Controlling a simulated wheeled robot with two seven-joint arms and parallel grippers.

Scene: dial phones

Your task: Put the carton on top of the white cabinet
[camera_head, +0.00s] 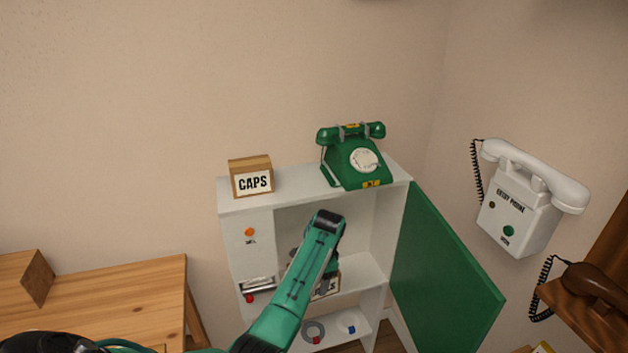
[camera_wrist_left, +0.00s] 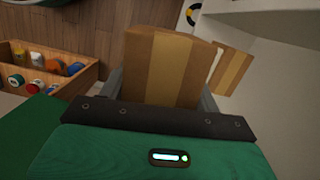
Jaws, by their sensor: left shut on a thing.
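In the left wrist view a brown cardboard carton (camera_wrist_left: 165,68) with a lighter tape band sits between the fingers of my left gripper (camera_wrist_left: 162,88), which is shut on it. In the head view my left arm reaches into the open middle of the white cabinet (camera_head: 288,220), and its forearm hides most of the gripper. Part of a labelled carton (camera_head: 328,286) shows there behind the arm; I cannot tell whether it is the held one. On the cabinet top stand a carton marked CAPS (camera_head: 251,176) and a green dial phone (camera_head: 352,158). My right gripper is not in view.
A second carton (camera_wrist_left: 231,70) is close beside the held one. The green cabinet door (camera_head: 445,270) stands open to the right. The cabinet top is bare between CAPS and the phone.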

